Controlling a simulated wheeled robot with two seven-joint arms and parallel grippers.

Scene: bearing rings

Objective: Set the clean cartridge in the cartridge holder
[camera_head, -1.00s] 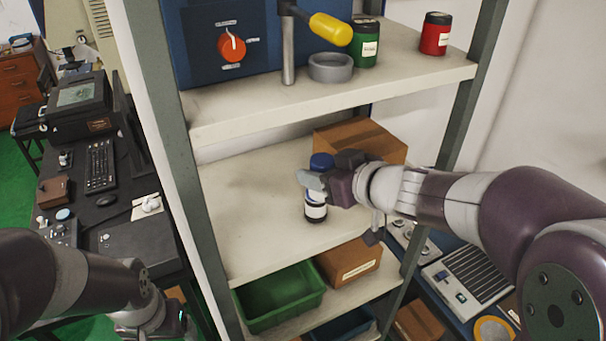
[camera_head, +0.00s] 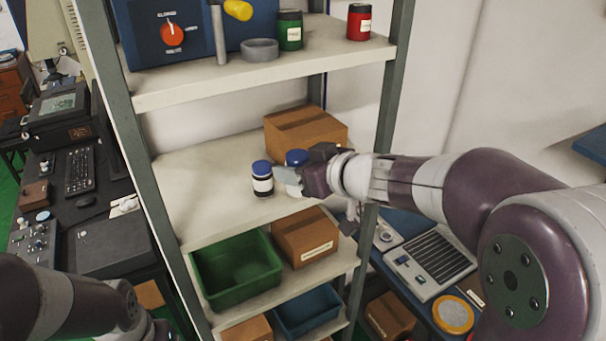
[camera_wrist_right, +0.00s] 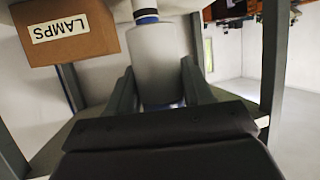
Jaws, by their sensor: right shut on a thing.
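My right gripper (camera_head: 290,178) is over the middle shelf, its fingers pointing left and shut on a pale, blue-capped cartridge (camera_head: 296,161). In the right wrist view this cartridge (camera_wrist_right: 158,72) is a plain whitish cylinder upright between the two fingers. A dark blue-capped jar or cartridge (camera_head: 262,180) with a white label stands on the shelf just left of it. A grey ring (camera_head: 260,50), possibly the cartridge holder, sits on the top shelf beside a post with a yellow handle. My left gripper (camera_head: 160,332) is mostly cut off at the bottom edge.
A cardboard box (camera_head: 306,132) stands behind my right gripper. A blue machine with a red dial (camera_head: 172,34), a green jar (camera_head: 289,32) and a red jar (camera_head: 359,22) stand on the top shelf. A green bin (camera_head: 238,268) sits below. The middle shelf's left part is clear.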

